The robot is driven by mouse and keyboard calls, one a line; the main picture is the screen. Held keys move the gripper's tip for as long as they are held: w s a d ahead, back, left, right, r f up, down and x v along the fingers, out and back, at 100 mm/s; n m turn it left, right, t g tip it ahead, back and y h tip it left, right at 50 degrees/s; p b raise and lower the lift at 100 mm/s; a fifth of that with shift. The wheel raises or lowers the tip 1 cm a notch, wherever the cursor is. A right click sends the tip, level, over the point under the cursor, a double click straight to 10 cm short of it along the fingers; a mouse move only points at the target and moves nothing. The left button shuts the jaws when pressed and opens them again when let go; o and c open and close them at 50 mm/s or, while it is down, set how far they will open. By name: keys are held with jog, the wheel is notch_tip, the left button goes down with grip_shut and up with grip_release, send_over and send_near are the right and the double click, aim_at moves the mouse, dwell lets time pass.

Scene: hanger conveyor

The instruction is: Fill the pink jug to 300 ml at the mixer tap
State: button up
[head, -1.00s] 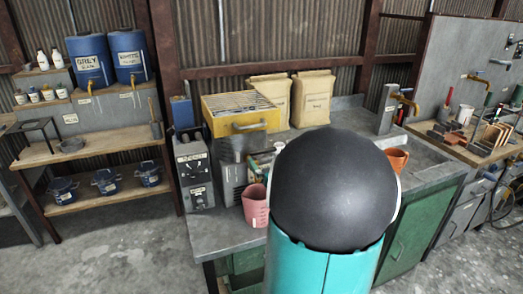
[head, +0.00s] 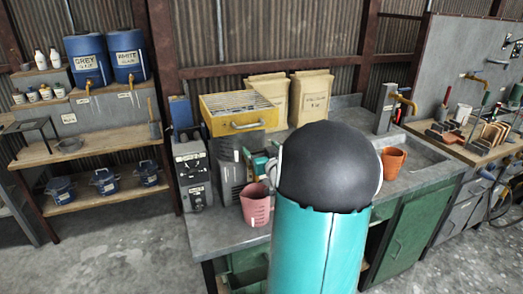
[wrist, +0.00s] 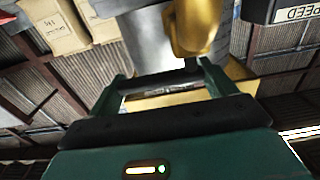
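The pink jug (head: 256,206) stands upright on the grey bench near its front edge, with pale markings on its side. Its contents cannot be seen. The tap (head: 404,101) with a brass spout stands on a grey post by the sink at the back right of the bench. My gripper (wrist: 165,78) shows two green fingers set apart in the wrist view, with no jug between them. My arm hides most of the gripper in the head view. A blurred brass-coloured part (wrist: 196,27) is close ahead in the wrist view.
An orange pot (head: 392,162) stands right of my arm by the sink (head: 425,150). The bench front left of the jug is clear.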

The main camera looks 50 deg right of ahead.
jog(key=shift+c, duration=0.5)
jog(key=shift+a+m+h, duration=0.15)
jog(key=shift+m+h, duration=0.15)
jog(key=shift+h, duration=0.1)
jog(key=shift+s+a+r+m+g+h, duration=0.1)
jog(key=shift+s+a+m+g+h, duration=0.05)
jog(key=shift+m+g+h, duration=0.85)
jog(key=shift+s+a+f+m+g+h, duration=0.1)
jog(key=shift+s+a+m+g+h, duration=0.05)
jog(key=shift+m+g+h, duration=0.75)
jog(key=shift+s+a+r+m+g+h, duration=0.15)
jog(key=shift+m+g+h, duration=0.55)
jog(key=shift+g, duration=0.5)
jog(key=o, duration=1.3)
jog(key=shift+c, duration=0.2)
jog(key=shift+s, duration=0.1)
